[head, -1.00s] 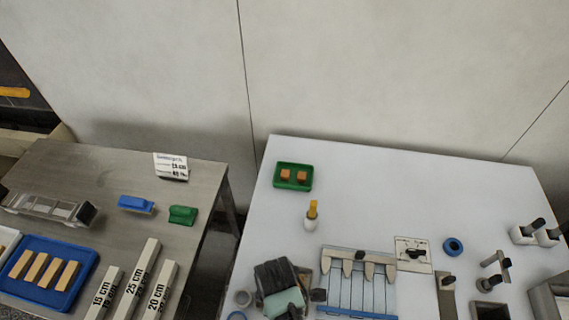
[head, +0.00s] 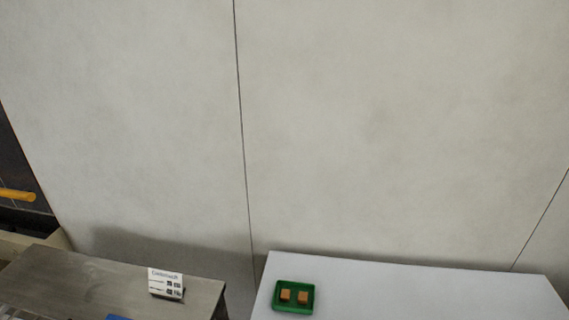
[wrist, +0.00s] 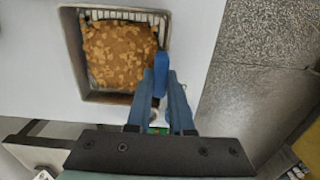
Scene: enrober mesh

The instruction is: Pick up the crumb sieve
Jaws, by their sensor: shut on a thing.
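The crumb sieve (wrist: 106,97) shows in the wrist view as a square, grey metal frame heaped with brown crumbs (wrist: 115,55). A strip of its wire mesh shows along the top edge. A blue grip (wrist: 161,72) stands at its right side. My gripper (wrist: 161,80) is shut on this blue grip, one finger on each side. The sieve appears over or on a white surface; I cannot tell whether it touches it. The head view shows neither the sieve nor my gripper.
In the head view, a green tray (head: 277,299) with two orange-brown blocks lies on the white table (head: 420,290). A printed card (head: 166,283) stands on the steel table (head: 70,275) at left, with a gap between the tables. A pale wall fills the back.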

